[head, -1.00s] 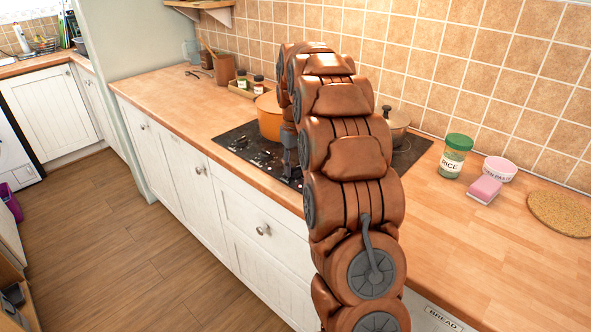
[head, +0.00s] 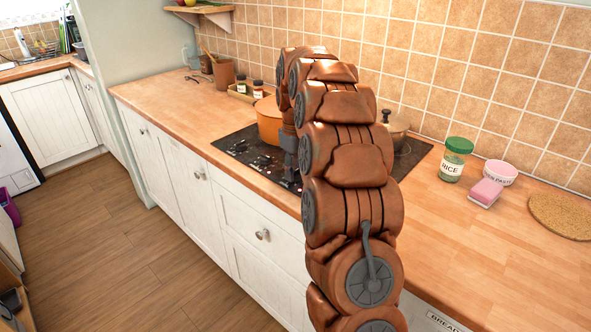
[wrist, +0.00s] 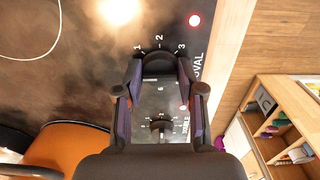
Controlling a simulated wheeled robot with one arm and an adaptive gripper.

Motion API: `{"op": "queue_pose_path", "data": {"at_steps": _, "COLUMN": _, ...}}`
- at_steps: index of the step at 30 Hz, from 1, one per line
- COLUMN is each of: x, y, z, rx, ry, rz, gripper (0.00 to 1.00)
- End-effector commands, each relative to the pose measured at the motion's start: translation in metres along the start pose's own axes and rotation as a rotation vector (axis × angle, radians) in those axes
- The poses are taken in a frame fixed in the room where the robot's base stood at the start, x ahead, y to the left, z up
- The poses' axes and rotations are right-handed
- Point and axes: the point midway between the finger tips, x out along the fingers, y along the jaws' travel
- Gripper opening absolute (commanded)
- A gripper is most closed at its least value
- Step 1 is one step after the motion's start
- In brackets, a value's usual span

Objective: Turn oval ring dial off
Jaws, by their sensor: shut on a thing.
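The oval ring dial (wrist: 158,68) sits on the black hob panel in the wrist view, beside the partly covered word "OVAL". The marks 1, 2 and 3 show above it and a 6 below it. My gripper (wrist: 160,62) has its two fingers on either side of this dial, shut on it. The fingers and the dark colouring hide most of the dial, so its pointer setting cannot be read. A red lamp (wrist: 194,20) is lit near the dial's label. In the head view my gripper (head: 291,160) is over the hob's front part, largely behind my arm.
A second dial (wrist: 161,125) with its own marks lies just below, between the fingers. An orange pot (head: 268,122) stands on the hob (head: 238,146), close to my gripper. A lidded pot (head: 397,130) and a rice jar (head: 455,160) are at right. The left worktop is mostly clear.

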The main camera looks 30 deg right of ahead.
Motion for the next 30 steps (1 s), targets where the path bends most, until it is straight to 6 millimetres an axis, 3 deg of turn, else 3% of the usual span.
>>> {"op": "queue_pose_path", "data": {"at_steps": 5, "x": -0.001, "y": 0.0, "z": -0.001, "rx": 0.0, "ry": 0.003, "rz": 0.002, "gripper": 0.04}}
{"op": "queue_pose_path", "data": {"at_steps": 6, "x": -0.001, "y": 0.0, "z": -0.001, "rx": 0.0, "ry": 0.003, "rz": 0.002, "gripper": 0.4}}
{"op": "queue_pose_path", "data": {"at_steps": 13, "x": -0.001, "y": 0.0, "z": 0.0, "rx": 0.001, "ry": 0.002, "rz": 0.001, "gripper": 0.64}}
{"op": "queue_pose_path", "data": {"at_steps": 23, "x": -0.002, "y": 0.0, "z": 0.0, "rx": 0.001, "ry": 0.001, "rz": 0.0, "gripper": 0.64}}
{"op": "queue_pose_path", "data": {"at_steps": 30, "x": -0.025, "y": 0.001, "z": -0.001, "rx": 0.001, "ry": 0.006, "rz": 0.004, "gripper": 0.64}}
